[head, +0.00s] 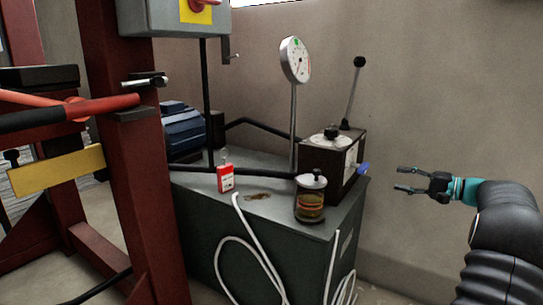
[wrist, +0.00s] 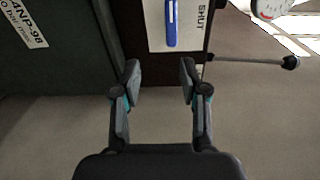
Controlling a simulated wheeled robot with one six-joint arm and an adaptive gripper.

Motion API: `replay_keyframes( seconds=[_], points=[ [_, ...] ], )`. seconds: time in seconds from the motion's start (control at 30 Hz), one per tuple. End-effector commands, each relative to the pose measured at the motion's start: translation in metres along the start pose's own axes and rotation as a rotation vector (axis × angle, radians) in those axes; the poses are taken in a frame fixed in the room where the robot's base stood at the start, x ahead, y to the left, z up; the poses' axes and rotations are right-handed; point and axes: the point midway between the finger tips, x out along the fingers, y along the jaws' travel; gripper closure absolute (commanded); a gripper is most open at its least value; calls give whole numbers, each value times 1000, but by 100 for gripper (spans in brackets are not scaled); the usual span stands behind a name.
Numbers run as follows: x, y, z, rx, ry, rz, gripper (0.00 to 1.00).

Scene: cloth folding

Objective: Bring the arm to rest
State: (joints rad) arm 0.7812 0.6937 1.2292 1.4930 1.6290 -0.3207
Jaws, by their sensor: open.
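My gripper (head: 402,179) is at the right in the head view, in the air to the right of the grey cabinet. Its two fingers are spread apart with nothing between them. In the wrist view my gripper (wrist: 160,75) also shows open and empty, with the dark control box and its blue handle (wrist: 171,22) beyond the fingertips. The blue handle also shows in the head view (head: 363,169), to the left of my fingertips and apart from them. My arm comes in from the right edge of the head view.
A grey cabinet (head: 272,225) carries a dark control box (head: 325,165), a jar (head: 310,199), a red-and-white box (head: 225,178) and a dial gauge (head: 295,60) on a post. A lever (head: 353,92) rises behind the box. A dark red frame (head: 135,150) stands left. Bare wall (head: 440,80) is behind my gripper.

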Motion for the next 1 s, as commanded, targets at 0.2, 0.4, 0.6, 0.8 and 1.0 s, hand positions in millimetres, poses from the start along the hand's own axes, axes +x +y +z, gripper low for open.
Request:
replay_keyframes(
  seconds=[0.2,0.4,0.6,0.8,1.0],
  points=[
    [-2,83,6,168,49,216,56],
    [-5,129,54,257,69,485,56],
    [-1,137,122,236,51,749,56],
    [-1,126,198,127,19,987,56],
    [-6,108,267,-36,-14,1167,56]
  ],
)
